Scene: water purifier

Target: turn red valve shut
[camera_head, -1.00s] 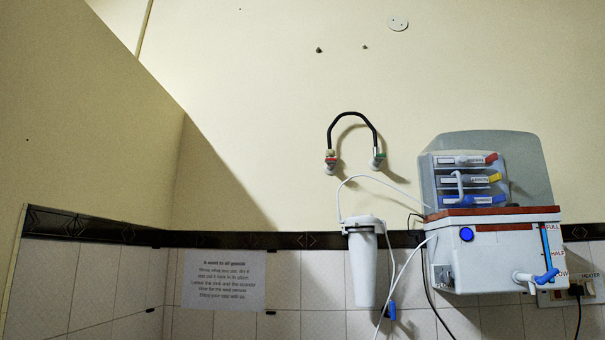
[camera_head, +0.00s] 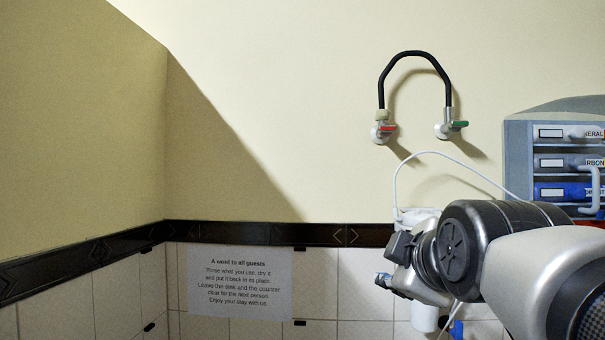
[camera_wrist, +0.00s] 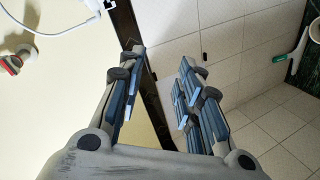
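The red valve (camera_head: 386,129) is a small red lever on a pale wall fitting at the left end of a black hose (camera_head: 414,53). A green-handled valve (camera_head: 458,124) is at the hose's right end. In the wrist view a red part on a pale fitting, apparently the red valve (camera_wrist: 10,64), shows at the left edge. My gripper (camera_wrist: 160,58) is open, with nothing between its fingers. In the head view it is below the valve, apart from it, its fingers mostly hidden by my arm.
The water purifier (camera_head: 530,160) is at the right, partly behind my arm. A white filter canister (camera_head: 424,318) and a thin white tube (camera_head: 436,153) are near my wrist. A paper notice (camera_head: 238,283) is on the tiles. The wall left of the red valve is clear.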

